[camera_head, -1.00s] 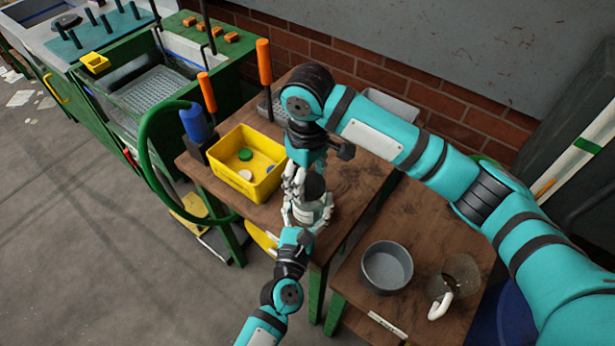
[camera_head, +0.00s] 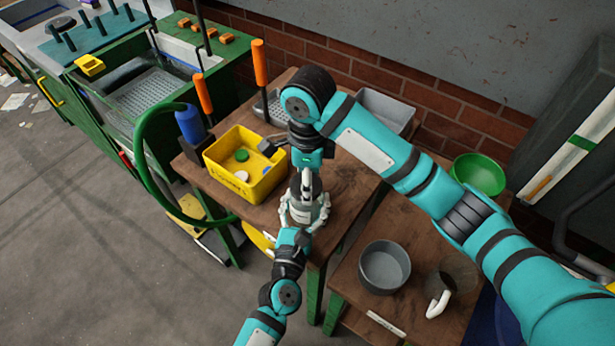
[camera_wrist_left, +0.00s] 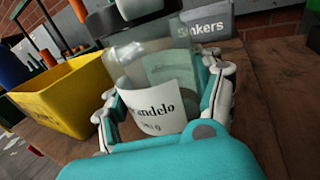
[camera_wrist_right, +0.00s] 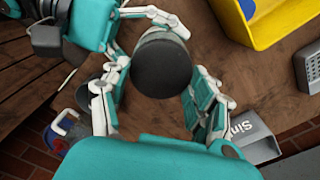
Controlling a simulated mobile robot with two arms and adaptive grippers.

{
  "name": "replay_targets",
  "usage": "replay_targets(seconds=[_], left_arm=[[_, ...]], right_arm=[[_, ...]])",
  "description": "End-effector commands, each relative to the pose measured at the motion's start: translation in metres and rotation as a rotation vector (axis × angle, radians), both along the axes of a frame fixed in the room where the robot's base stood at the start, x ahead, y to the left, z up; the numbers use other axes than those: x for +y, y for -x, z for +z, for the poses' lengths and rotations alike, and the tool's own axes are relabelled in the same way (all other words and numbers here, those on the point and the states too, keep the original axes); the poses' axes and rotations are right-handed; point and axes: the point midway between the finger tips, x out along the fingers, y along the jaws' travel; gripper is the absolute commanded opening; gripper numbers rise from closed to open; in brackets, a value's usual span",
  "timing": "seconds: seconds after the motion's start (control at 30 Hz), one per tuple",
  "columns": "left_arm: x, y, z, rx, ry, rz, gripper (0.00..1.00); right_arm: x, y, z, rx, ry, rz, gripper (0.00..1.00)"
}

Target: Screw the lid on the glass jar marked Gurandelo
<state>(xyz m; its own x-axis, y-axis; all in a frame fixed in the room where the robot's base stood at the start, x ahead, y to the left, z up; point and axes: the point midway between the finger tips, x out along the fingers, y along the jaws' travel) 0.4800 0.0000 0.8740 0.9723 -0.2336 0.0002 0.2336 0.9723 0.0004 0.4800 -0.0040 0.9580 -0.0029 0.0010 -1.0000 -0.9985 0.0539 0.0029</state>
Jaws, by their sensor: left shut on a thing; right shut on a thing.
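The glass jar (camera_wrist_left: 150,95) stands upright on the wooden table, its white label reading "...andelo". My left gripper (camera_wrist_left: 165,100) is shut around the jar's body; in the head view it (camera_head: 303,212) is at the table's front edge. The dark round lid (camera_wrist_right: 163,65) sits at the jar's top, seen from above in the right wrist view. My right gripper (camera_wrist_right: 160,80) points down with its fingers on both sides of the lid; in the head view it (camera_head: 307,180) is right above the jar. Whether the lid's thread is engaged cannot be seen.
A yellow bin (camera_head: 232,185) with a green and a white lid stands left of the jar. A grey bin (camera_wrist_left: 207,26) marked "Sinkers" is behind. A grey bowl (camera_head: 385,281), a glass mug (camera_head: 440,300) and a green bowl (camera_head: 479,174) are to the right.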

Motion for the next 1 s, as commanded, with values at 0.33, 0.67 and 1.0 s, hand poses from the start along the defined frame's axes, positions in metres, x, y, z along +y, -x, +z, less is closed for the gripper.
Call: replay_targets(seconds=[0.33,0.67,1.0], left_arm=[[0.000,0.000,-0.001,0.001,0.000,0.000,0.00],[0.000,0.000,-0.001,0.001,0.000,0.000,0.00],[0.000,0.000,0.000,0.001,0.000,0.000,0.00]], right_arm=[[0.000,-0.001,0.000,-0.002,0.000,0.005,0.88],[0.000,-0.001,0.005,-0.003,-0.001,0.008,0.88],[-0.001,-0.003,0.068,-0.010,0.002,0.007,0.88]])
